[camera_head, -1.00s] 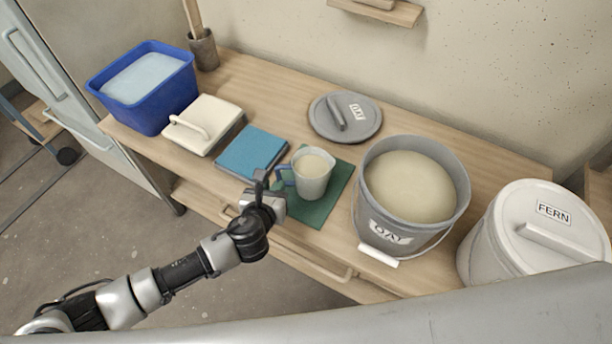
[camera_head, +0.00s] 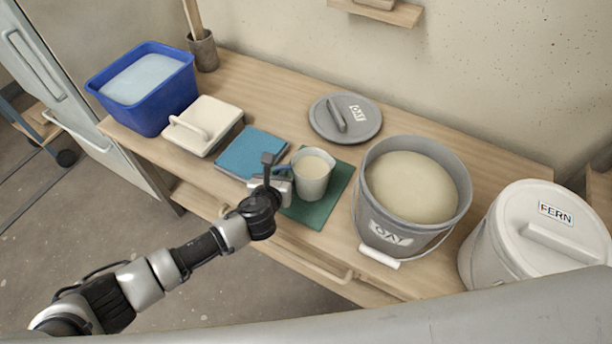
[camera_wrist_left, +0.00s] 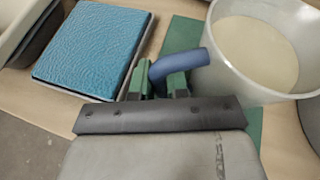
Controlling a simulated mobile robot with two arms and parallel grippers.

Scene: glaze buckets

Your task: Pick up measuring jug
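The measuring jug (camera_head: 312,177) is a pale grey cup with cream liquid in it and a blue handle. It stands upright on a dark green mat (camera_head: 325,211). My left gripper (camera_head: 281,172) is at the jug's left side, at the handle. In the left wrist view the jug (camera_wrist_left: 262,48) fills the upper right. There the left gripper's green-padded fingers (camera_wrist_left: 160,80) sit close together on either side of the blue handle and appear shut on it. The lower end of the handle is hidden by the fingers. My right gripper is not in view.
A blue tile-like block (camera_head: 250,152) lies left of the jug. A grey OAT bucket (camera_head: 382,222) stands close at its right, with a grey lid (camera_head: 366,130) behind. A white FERN bucket (camera_head: 500,245), cream lidded dish (camera_head: 215,117) and blue tub (camera_head: 165,108) also stand near.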

